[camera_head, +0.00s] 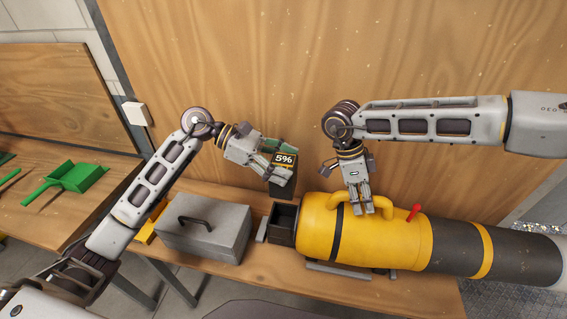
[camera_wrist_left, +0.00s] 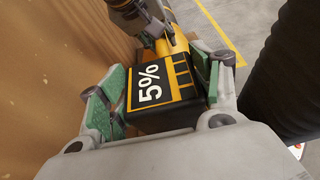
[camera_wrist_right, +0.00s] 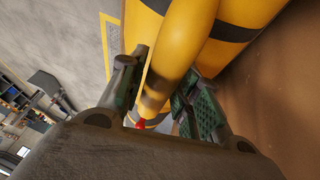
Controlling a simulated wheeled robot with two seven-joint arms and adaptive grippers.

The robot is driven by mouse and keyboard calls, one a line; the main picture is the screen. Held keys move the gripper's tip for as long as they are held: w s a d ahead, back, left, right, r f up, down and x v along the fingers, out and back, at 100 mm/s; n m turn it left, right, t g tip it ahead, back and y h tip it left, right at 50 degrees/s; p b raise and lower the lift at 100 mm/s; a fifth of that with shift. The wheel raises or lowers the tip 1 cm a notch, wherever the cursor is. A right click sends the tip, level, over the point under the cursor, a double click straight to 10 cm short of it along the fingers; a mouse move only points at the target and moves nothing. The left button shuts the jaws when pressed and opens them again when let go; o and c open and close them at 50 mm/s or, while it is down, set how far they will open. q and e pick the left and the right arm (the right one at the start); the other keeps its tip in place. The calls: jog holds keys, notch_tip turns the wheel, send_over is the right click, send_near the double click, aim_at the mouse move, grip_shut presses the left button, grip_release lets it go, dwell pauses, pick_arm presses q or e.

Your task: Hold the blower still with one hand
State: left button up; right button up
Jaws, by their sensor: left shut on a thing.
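The yellow and black blower (camera_head: 400,245) lies on its side on the bench, with a yellow handle (camera_head: 384,206) on top and a red lever (camera_head: 413,213). My right gripper (camera_head: 358,206) is over the handle. In the right wrist view the handle (camera_wrist_right: 182,50) runs between its fingers; whether they press on it is unclear. My left gripper (camera_head: 272,160) is shut on a black block (camera_wrist_left: 160,112) with a yellow-edged "5%" label, holding it above the dark open socket (camera_head: 282,222) at the blower's left end.
A grey toolbox (camera_head: 205,230) with a dark handle stands left of the blower on the bench. A green dustpan (camera_head: 78,177) lies on another wooden bench (camera_head: 30,212) at the left. A wooden panel (camera_head: 270,60) stands close behind both arms.

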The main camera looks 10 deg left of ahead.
jog(key=shift+o, duration=1.2)
jog(key=shift+r, duration=0.1)
jog(key=v, duration=1.2)
jog(key=shift+d+f, duration=0.1)
jog(key=shift+f, duration=0.1)
jog(key=shift+x, duration=5.3)
